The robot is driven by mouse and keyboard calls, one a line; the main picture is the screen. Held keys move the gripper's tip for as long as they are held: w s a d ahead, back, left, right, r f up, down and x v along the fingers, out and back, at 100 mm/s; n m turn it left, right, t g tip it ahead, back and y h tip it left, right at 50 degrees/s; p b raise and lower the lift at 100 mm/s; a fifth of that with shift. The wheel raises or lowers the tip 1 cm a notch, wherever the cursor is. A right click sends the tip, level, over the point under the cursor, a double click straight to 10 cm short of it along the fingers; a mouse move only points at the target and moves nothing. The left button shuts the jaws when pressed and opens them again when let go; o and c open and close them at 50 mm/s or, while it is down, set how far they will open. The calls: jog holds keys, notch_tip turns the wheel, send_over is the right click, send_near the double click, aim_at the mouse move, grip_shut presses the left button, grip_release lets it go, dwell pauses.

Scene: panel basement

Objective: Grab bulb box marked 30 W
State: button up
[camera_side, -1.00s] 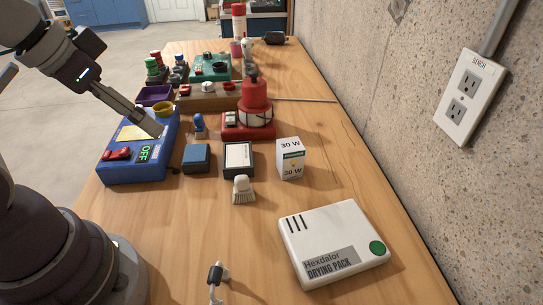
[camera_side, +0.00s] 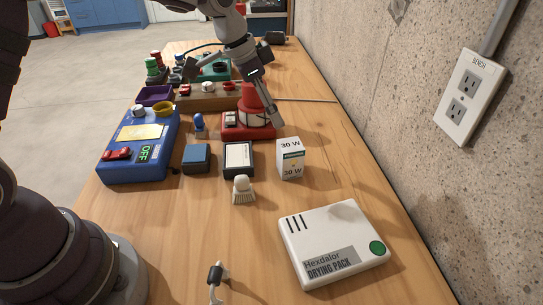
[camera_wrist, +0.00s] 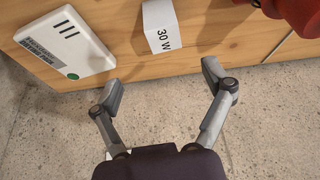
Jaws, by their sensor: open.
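The white bulb box marked 30 W (camera_side: 291,160) stands upright on the wooden bench in the side view, right of a small dark-edged box with a white top. In the wrist view the box (camera_wrist: 163,25) shows at the top centre with its 30 W label sideways. My gripper (camera_wrist: 162,81) is open and empty, its two fingers spread wide. The box lies beyond the fingertips and apart from them. In the side view my gripper (camera_side: 265,95) hangs over the red device, behind the bulb box.
The red device (camera_side: 235,132) stands behind the box. The concrete wall (camera_side: 390,130) runs along the right. Bench right of the box is clear.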

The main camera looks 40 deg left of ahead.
aim_at(290, 144)
jog(key=x, duration=1)
jog(key=shift+w+f, duration=0.3)
jog(key=shift+w, duration=0.05)
jog(key=shift+c, duration=0.2)
jog(key=c, duration=1.2)
